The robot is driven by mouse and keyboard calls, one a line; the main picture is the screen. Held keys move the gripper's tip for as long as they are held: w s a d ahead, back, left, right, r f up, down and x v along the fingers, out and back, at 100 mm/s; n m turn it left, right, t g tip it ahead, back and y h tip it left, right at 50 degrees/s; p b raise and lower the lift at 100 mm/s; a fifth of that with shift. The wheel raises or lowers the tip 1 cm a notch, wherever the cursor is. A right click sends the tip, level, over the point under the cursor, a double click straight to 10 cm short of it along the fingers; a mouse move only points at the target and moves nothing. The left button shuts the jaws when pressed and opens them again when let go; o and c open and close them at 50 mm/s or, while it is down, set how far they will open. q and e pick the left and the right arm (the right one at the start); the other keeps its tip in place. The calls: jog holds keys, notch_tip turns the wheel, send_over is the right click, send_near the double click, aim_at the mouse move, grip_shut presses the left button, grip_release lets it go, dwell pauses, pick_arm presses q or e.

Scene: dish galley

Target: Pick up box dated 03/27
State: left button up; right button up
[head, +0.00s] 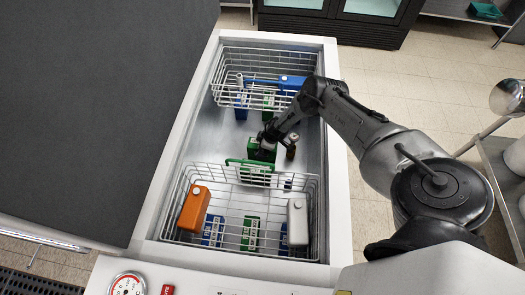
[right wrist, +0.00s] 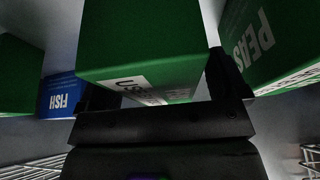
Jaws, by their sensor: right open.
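Several printed boxes lie in the chest freezer. No date 03/27 can be read in either view, so I cannot tell which box carries it. My right gripper (head: 268,140) reaches into the freezer's middle, at a green box (head: 260,154). In the right wrist view my right gripper (right wrist: 163,88) is open, its fingers either side of a green box (right wrist: 140,40) with a white label beginning "US"; the rest is cut off or hidden. A green PEAS box (right wrist: 262,45) is at right, a blue FISH box (right wrist: 60,95) at left. My left gripper is out of view.
A far wire basket (head: 228,62) and a near wire basket (head: 178,205) hang in the freezer. The near one spans an orange container (head: 194,209) and a grey-white one (head: 297,222). The freezer's pale rim (head: 172,160) surrounds the opening.

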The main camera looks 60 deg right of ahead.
jog(key=shift+f, duration=0.25)
dwell(0.3)
jog(key=c, duration=1.3)
jog(key=shift+r, duration=0.1)
